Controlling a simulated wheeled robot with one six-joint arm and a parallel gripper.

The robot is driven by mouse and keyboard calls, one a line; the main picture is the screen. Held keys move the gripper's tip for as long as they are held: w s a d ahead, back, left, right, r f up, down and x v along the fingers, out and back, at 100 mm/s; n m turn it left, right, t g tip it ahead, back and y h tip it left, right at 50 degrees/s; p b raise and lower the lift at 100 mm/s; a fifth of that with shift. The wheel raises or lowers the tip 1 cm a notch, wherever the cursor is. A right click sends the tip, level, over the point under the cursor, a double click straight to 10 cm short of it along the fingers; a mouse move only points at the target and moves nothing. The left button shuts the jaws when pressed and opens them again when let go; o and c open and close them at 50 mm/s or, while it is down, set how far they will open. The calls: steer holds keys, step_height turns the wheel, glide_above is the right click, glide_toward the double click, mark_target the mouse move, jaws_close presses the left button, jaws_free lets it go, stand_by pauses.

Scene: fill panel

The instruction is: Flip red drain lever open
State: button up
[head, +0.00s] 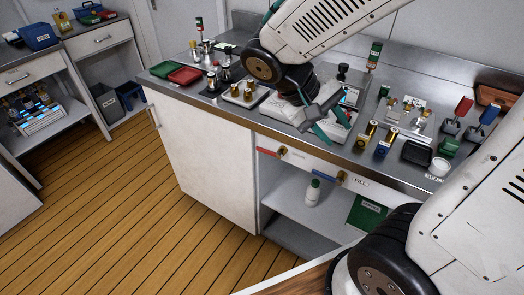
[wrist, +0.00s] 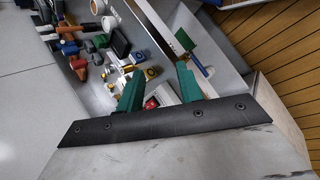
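A red lever (head: 267,153) with a brass valve body (head: 282,151) sits on the front panel below the counter edge, lying about sideways. A blue lever (head: 343,178) sits on the same panel to its right. My gripper (head: 331,123) is above the counter, behind and above the panel levers, touching neither of them. Its two green fingers stand apart with nothing held between them; the gap also shows in the wrist view (wrist: 158,90). In the wrist view I cannot clearly make out the red panel lever. A red switch on a white box (wrist: 151,104) shows between the fingers.
A white bottle (head: 313,191) stands on the shelf below. The floor (head: 140,210) in front is clear.

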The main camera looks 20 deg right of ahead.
steer(key=w+a+f+n+t+h, duration=0.2)
steer(key=w+f+t+h, duration=0.1)
steer(key=w+f, duration=0.2)
steer(key=w+a+f+n+t+h, duration=0.2)
steer(key=w+a+f+t, duration=0.1)
steer(key=w+f, duration=0.2)
steer(key=w+a+f+n+t+h, duration=0.1)
steer(key=w+a+f+t+h, duration=0.1)
steer(key=w+f, duration=0.3)
steer(key=shift+w+a+f+n+t+h, duration=0.25)
steer(key=shift+a+f+n+t+h, duration=0.15)
steer(key=shift+a+f+h, duration=0.3)
steer(key=n+t+y, duration=0.1)
steer(key=n+t, duration=0.2)
steer(key=t, duration=0.2)
glide_toward(262, 151)
steer(key=x, duration=1)
steer(key=shift+w+d, duration=0.1)
steer(key=shift+d, duration=0.2)
jaws_close()
